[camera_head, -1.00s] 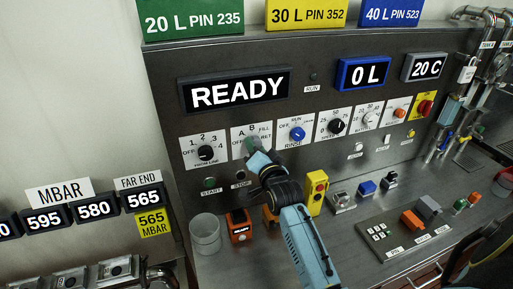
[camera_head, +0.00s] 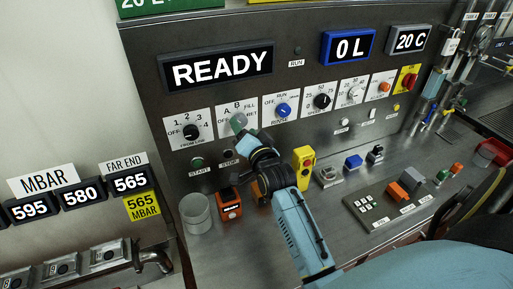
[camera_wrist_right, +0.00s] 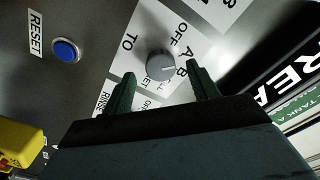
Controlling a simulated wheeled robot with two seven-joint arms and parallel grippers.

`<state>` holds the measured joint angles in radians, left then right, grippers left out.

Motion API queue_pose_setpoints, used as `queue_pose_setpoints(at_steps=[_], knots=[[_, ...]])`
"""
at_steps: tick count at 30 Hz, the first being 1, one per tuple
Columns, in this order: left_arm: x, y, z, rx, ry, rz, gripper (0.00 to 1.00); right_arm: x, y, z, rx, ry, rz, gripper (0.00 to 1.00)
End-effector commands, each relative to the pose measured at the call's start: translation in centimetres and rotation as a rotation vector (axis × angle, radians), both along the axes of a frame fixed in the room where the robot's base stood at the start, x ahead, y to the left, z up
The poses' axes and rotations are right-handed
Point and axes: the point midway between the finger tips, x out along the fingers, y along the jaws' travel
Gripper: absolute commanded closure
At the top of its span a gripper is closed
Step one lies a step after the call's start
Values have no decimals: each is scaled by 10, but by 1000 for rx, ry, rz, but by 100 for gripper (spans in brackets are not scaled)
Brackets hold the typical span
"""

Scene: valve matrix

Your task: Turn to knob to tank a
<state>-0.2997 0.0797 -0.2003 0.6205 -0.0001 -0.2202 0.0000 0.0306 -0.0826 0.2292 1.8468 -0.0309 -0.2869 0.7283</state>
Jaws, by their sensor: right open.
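The tank knob (camera_head: 238,121) is a round grey-green dial on a white plate marked OFF, A, B, FILL and RET. In the right wrist view the knob (camera_wrist_right: 160,65) shows grey, with a pale mark pointing roughly right, toward the A and B labels; its exact setting is hard to tell. My right gripper (camera_head: 246,137) is just in front of the knob and partly hides its plate. In the right wrist view the gripper's (camera_wrist_right: 160,73) green fingers are apart, one to each side of the knob, with visible gaps. My left gripper is not in view.
Neighbouring dials flank the knob: FROM LINE (camera_head: 191,131) on the left, RINSE (camera_head: 283,110) on the right. Below are a START button (camera_head: 197,162), a grey cup (camera_head: 196,213), an orange device (camera_head: 229,204) and a yellow button box (camera_head: 304,166). A blue RESET button (camera_wrist_right: 66,50) is nearby.

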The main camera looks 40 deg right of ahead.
Motion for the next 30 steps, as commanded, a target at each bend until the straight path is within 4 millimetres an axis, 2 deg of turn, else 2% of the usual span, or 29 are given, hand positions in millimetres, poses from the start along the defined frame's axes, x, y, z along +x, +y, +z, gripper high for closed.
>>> queue_pose_setpoints(at_steps=[9, 15, 21, 30], knots=[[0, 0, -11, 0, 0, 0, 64, -68, 16, -3, 0, 2, -1, 41], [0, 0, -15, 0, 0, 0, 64, -96, 23, -1, 0, 1, 1, 41], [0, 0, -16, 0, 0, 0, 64, -107, 26, 0, 1, -1, 1, 41], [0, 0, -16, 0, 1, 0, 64, -107, 26, 0, 0, -1, 0, 41]])
